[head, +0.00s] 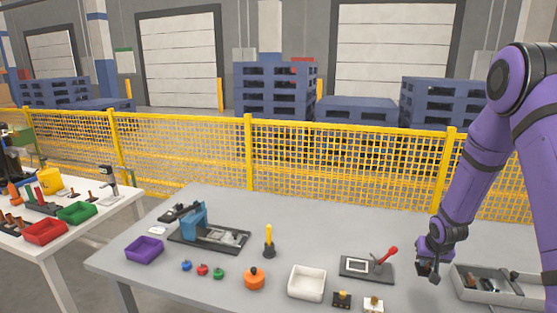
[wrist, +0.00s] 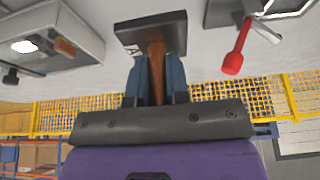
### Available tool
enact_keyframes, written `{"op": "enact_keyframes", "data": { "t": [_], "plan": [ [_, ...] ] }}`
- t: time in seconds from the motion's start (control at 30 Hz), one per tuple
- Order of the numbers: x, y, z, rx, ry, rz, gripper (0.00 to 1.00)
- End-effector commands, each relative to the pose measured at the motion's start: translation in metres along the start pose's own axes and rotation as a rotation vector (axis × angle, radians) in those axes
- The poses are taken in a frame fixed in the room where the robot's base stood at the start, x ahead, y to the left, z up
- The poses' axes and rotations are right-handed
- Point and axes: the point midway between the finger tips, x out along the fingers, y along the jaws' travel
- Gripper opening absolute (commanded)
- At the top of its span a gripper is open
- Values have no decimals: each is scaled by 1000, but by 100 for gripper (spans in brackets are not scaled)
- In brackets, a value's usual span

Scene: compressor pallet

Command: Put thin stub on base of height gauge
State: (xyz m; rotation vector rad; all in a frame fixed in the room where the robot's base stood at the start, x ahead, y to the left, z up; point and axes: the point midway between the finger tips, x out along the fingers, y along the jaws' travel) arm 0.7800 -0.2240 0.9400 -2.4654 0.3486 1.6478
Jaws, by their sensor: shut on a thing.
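My gripper (head: 428,268) is above the right part of the grey table, just left of the grey compartment tray. In the wrist view my gripper (wrist: 157,82) is shut on a thin copper-brown stub (wrist: 157,68) with a dark square plate marked "A" at its far end. In the head view the held stub is mostly hidden by my gripper. A grey upright device with a dark head, which looks like the height gauge (head: 110,182), stands on the white table at the left. Its base is small here, and I see nothing clearly on it.
The grey compartment tray (head: 500,286) holds several parts. A plate with a red lever (head: 386,256), a white bin (head: 307,283), an orange pot (head: 254,279), a yellow-handled tool (head: 269,242), a blue fixture (head: 195,222) and a purple bin (head: 144,248) stand further left. A gap separates the tables.

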Motion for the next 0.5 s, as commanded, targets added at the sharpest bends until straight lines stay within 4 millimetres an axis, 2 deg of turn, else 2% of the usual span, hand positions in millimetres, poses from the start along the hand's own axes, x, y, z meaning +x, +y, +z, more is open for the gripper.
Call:
{"op": "enact_keyframes", "data": {
  "t": [0.07, 0.5],
  "plan": [
    [0, 0, 0, 0, 1, 0, 0],
    [1, -52, 21, -88, -2, -39, 0]
  ]
}}
